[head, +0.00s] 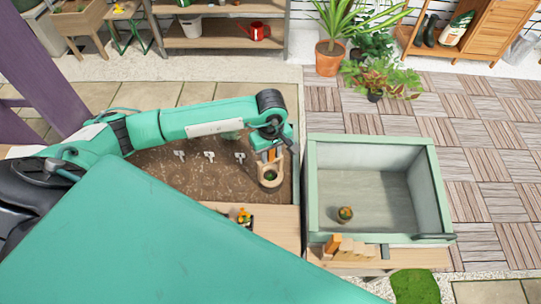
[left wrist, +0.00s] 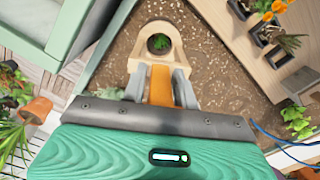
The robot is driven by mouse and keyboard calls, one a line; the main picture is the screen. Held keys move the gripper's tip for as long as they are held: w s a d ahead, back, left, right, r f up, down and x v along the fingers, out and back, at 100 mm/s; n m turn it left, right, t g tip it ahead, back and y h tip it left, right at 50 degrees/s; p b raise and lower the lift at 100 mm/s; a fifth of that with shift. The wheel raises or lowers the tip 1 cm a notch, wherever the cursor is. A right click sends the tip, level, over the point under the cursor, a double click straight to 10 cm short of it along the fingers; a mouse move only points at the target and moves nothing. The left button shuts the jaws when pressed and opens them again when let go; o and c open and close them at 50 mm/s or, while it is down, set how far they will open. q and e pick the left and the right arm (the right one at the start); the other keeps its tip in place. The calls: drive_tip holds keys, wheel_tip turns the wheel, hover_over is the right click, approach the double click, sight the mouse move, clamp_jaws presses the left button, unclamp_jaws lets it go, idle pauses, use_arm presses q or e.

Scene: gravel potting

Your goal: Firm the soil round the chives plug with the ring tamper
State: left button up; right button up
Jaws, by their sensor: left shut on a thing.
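My left gripper (head: 269,154) is shut on the orange handle of the ring tamper (head: 261,181), a pale wooden ring. In the left wrist view the gripper (left wrist: 159,84) has one finger on each side of the handle, and the ring (left wrist: 140,52) points away from it. A small green plant, apparently the chives plug (head: 270,175), shows inside the ring's opening; it also shows in the left wrist view (left wrist: 159,43). The ring is at the right end of the brown soil bed (head: 205,180). I cannot tell whether it touches the soil. My right gripper is not in view.
Several small pale markers (head: 210,156) stand in the soil left of the tamper. A green-framed tray (head: 432,190) with a small potted plant (head: 345,214) is to the right.

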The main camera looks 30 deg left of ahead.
use_arm(q)
drive_tip(key=shift+r+p, duration=0.95)
drive_tip(key=shift+r, duration=1.85)
